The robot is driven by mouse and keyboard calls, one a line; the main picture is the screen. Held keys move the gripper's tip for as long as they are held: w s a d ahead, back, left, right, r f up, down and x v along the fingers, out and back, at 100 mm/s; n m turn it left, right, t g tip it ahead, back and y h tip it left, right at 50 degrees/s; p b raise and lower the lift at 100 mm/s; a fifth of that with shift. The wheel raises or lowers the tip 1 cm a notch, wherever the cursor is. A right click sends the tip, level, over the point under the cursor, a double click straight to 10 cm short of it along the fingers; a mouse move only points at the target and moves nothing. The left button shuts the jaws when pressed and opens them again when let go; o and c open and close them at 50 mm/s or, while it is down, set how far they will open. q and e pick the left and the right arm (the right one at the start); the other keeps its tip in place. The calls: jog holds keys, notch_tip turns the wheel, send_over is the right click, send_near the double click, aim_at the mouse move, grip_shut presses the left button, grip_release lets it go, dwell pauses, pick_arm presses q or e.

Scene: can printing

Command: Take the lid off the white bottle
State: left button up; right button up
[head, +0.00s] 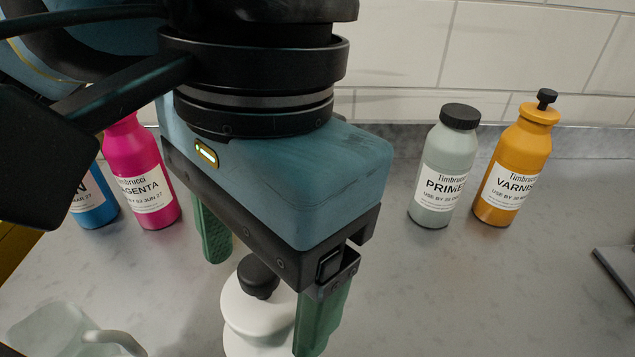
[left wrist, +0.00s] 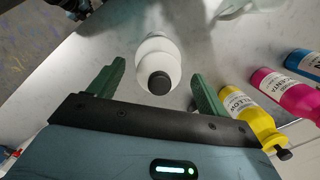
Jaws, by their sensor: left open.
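The white bottle (head: 252,312) stands on the counter below my left gripper, with a black lid (head: 258,278) on its top. My left gripper (head: 268,290) is open, with one green finger on each side of the bottle in the head view. In the left wrist view the white bottle (left wrist: 157,55) and its black lid (left wrist: 159,83) lie between the two fingers of the left gripper (left wrist: 155,88), with gaps on both sides. Whether a finger touches the bottle cannot be told. My right gripper is not in view.
Magenta (head: 143,180) and blue (head: 93,203) bottles stand at the left. Grey primer (head: 446,170) and orange varnish (head: 515,168) bottles stand at the right. A yellow bottle (left wrist: 250,118) shows in the wrist view. A translucent mug (head: 60,330) is front left.

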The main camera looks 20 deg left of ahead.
aim_at(260, 281)
pick_arm(q)
jog(key=c, duration=1.1)
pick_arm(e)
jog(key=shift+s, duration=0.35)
pick_arm(q)
jog(key=shift+o, duration=0.2)
jog(key=shift+r, duration=0.15)
